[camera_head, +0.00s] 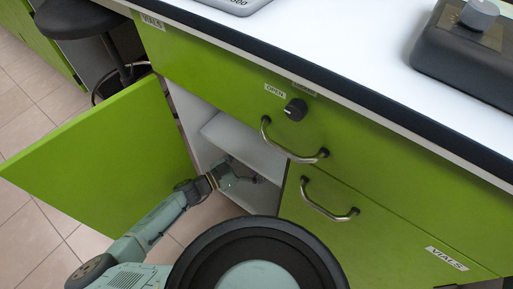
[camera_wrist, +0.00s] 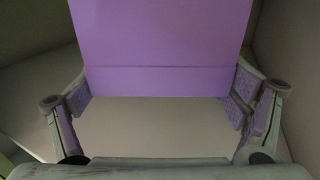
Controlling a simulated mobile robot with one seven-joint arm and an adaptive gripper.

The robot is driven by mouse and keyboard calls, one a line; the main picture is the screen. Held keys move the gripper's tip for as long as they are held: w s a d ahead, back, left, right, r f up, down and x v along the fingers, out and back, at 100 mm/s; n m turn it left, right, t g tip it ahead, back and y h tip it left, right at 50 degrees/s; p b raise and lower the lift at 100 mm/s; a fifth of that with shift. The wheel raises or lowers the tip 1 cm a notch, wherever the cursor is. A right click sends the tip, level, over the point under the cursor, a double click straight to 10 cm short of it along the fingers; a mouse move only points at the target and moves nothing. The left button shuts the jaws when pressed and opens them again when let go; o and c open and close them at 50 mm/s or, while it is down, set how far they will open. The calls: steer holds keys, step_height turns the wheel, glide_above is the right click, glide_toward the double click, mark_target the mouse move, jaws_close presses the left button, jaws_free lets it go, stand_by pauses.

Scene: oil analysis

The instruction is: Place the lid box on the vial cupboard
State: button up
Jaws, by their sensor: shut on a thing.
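The vial cupboard (camera_head: 243,138) is a green cabinet with a white interior and a shelf; its green door (camera_head: 110,150) stands open to the left. My gripper (camera_head: 245,179) reaches into the opening, below the shelf's front edge in the picture. In the wrist view, my gripper (camera_wrist: 160,92) is shut on a purple box (camera_wrist: 160,40), taken as the lid box, with a finger at each side. The box's far part runs out of the top of that view. In the head view the box is mostly hidden, and I cannot tell whether it touches a surface.
Right of the opening are green drawers (camera_head: 380,225) with metal handles (camera_head: 325,203) and a black knob (camera_head: 295,109). The white countertop (camera_head: 340,60) overhangs above and carries a dark device (camera_head: 465,60). A black stool (camera_head: 80,18) stands behind the open door.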

mark_target(251, 171)
steer(key=shift+f+b, duration=3.1)
steer(key=shift+f, duration=0.3)
